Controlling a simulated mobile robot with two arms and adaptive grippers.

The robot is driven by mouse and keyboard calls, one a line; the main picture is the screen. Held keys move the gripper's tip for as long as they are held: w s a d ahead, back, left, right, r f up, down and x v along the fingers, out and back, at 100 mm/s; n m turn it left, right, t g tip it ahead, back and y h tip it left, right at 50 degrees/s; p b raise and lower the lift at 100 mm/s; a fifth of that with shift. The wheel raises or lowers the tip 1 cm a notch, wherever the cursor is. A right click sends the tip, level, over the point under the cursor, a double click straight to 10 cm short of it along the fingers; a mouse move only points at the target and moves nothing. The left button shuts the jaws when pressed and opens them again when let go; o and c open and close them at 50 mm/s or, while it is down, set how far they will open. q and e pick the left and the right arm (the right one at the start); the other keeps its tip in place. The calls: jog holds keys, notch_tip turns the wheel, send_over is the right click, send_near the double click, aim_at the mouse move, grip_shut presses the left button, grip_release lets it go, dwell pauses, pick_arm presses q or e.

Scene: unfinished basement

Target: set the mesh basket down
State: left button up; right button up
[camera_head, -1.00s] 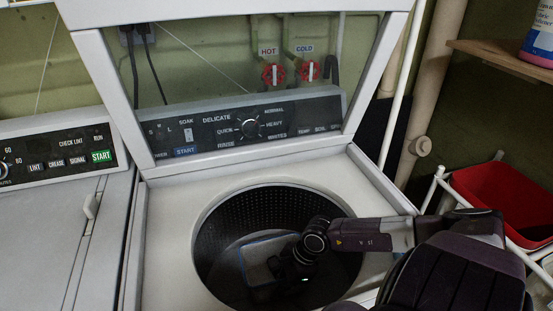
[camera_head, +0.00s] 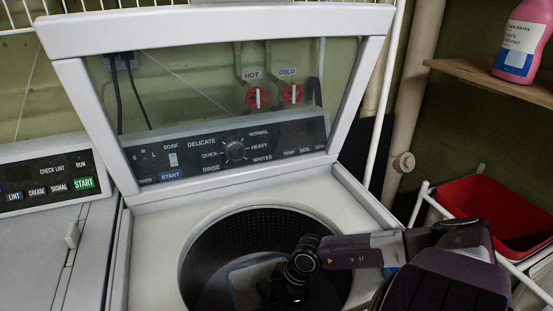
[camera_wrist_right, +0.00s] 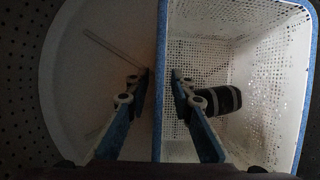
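The mesh basket (camera_head: 246,283) sits low inside the washer drum in the head view, partly hidden by my right gripper (camera_head: 285,292). The right wrist view looks down on its white perforated walls and blue rim (camera_wrist_right: 161,45). The fingers of my right gripper (camera_wrist_right: 160,74) straddle one straight side of that rim, one inside and one outside. A narrow gap shows on each side, so they look slightly open. A dark cylinder with a pale band (camera_wrist_right: 220,99) lies in the basket. My left gripper is in neither view.
A dryer (camera_head: 35,250) is at left. A red bin (camera_head: 495,212) and a shelf (camera_head: 490,80) with a pink bottle (camera_head: 522,40) are at right.

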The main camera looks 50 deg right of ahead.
aim_at(276, 303)
jog(key=p+v, duration=0.1)
jog(key=v, duration=0.6)
jog(key=p+v, duration=0.3)
jog(key=shift+a+r, duration=0.1)
jog(key=shift+s+d+r+p, duration=0.1)
jog(key=shift+d+r+p, duration=0.1)
jog(key=shift+r+p, duration=0.25)
